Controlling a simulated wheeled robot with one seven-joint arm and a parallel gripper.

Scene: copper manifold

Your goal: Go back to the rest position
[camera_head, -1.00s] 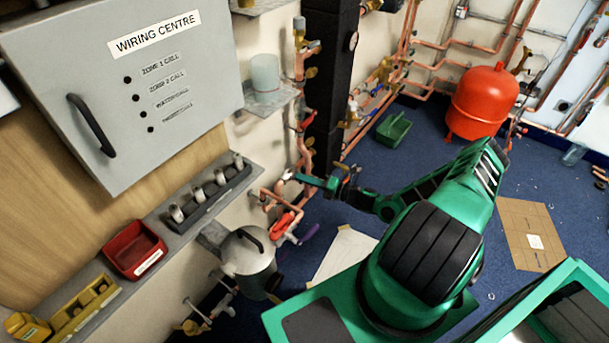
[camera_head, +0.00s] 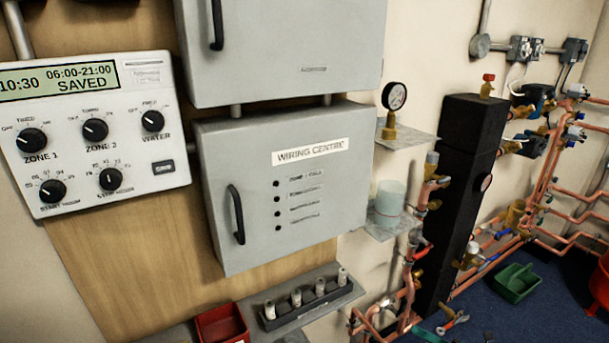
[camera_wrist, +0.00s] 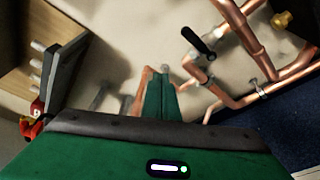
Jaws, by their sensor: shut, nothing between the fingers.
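My gripper (camera_wrist: 161,78) is at the middle of the wrist view. Its two green fingers lie side by side, shut and empty. Copper pipes (camera_wrist: 255,50) and a black-handled valve (camera_wrist: 200,42) are beyond and to the right of the fingers, against the pale wall. The picture does not clearly show how close the nearest pipe is to the fingertips. In the head view only a small green piece shows at the bottom edge, and most of my arm is out of frame.
A grey wiring centre box (camera_head: 285,190) and a control panel (camera_head: 95,130) hang on the wall. Below are a red bin (camera_head: 220,324) and a rack (camera_head: 308,297). A black column (camera_head: 460,200) with copper pipework stands right. A green tray (camera_head: 516,282) lies on blue floor.

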